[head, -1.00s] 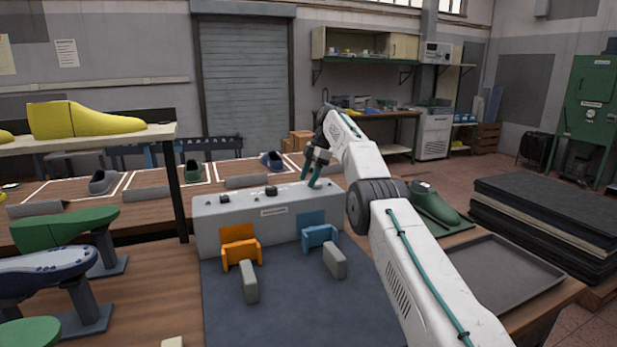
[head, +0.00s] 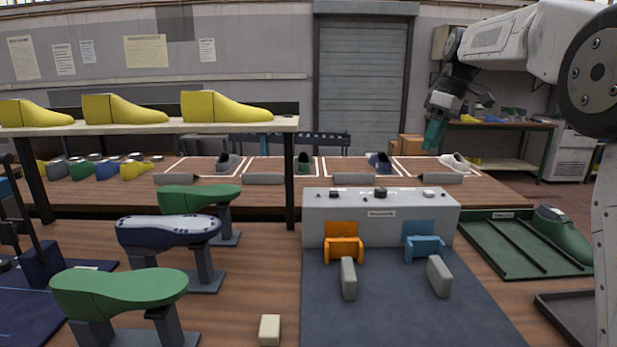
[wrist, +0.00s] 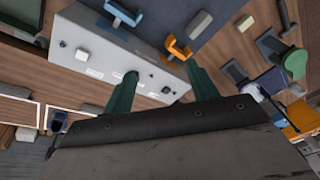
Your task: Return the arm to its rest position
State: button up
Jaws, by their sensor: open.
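My arm is raised at the right of the head view, folded with its elbow high. My gripper (head: 434,135) hangs above the back right of the grey control box (head: 335,232), in free air. In the wrist view my gripper (wrist: 160,80) shows two green fingers spread wide apart with nothing between them. They stand in front of the grey box (wrist: 95,50) as seen from there.
An orange bracket (head: 343,247) and a blue bracket (head: 425,247) stand before the box. Green lasts (head: 120,290) on stands are at left, and yellow lasts (head: 225,107) sit on a shelf (head: 150,126). A green tray (head: 500,250) lies at right.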

jog(key=s+a+f+m+h, duration=0.1)
jog(key=s+a+m, duration=0.15)
jog(key=s, duration=1.05)
jog(key=s+a+m, duration=0.1)
jog(key=s+m, duration=0.2)
jog(key=s, duration=1)
jog(key=s+f+m, duration=0.2)
jog(key=s+f, duration=0.5)
jog(key=s, duration=0.2)
jog(key=s+f+m+t+h, duration=0.1)
jog(key=s+f+m, duration=0.1)
jog(key=s+f, duration=0.4)
jog(key=s, duration=0.4)
jog(key=shift+f+m+h, duration=0.3)
jog(key=shift+f+m, duration=0.05)
jog(key=shift+f, duration=0.05)
jog(key=shift+d, duration=0.1)
